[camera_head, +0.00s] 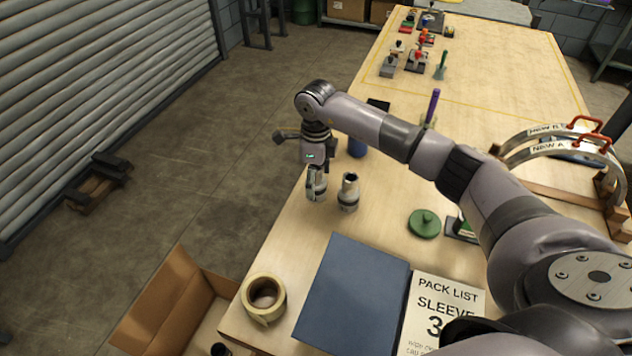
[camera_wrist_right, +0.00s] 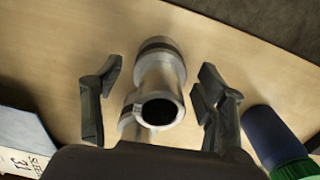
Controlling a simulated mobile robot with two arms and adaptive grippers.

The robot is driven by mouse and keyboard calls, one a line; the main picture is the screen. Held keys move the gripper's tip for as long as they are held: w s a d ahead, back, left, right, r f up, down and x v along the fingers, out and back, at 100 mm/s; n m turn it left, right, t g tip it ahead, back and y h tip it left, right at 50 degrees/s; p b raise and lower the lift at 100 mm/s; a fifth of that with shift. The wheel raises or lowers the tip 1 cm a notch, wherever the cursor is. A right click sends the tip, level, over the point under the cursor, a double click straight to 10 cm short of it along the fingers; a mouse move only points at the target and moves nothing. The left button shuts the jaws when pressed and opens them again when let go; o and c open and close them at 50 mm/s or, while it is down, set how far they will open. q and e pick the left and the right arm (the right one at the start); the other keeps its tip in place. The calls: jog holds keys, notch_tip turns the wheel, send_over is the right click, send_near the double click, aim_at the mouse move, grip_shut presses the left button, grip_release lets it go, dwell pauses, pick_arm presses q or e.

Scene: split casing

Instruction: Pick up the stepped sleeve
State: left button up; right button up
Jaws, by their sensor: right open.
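My right gripper (camera_head: 315,170) points down near the table's left edge. In the wrist view its two dark fingers (camera_wrist_right: 158,100) are apart on either side of a metal stepped sleeve (camera_wrist_right: 158,80), with a gap on both sides. That sleeve has a narrow open-bored top and a wider base with a dark band. It also shows under the gripper in the head view (camera_head: 317,190), partly covered by the fingers. A second, similar sleeve (camera_head: 348,192) stands upright just to the right. In the wrist view a sliver of metal (camera_wrist_right: 130,123) beside the first sleeve seems to be this second one.
A blue cylinder (camera_head: 357,147) stands just beyond the gripper. A blue folder (camera_head: 352,293), tape roll (camera_head: 264,298) and pack list (camera_head: 443,312) lie nearer. A green knobbed disc (camera_head: 424,223) lies to the right. A cardboard box (camera_head: 165,312) stands beside the table.

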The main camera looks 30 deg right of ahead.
grip_shut()
dwell(0.8)
jog(key=shift+w+r, duration=0.1)
jog(key=shift+r, duration=0.05)
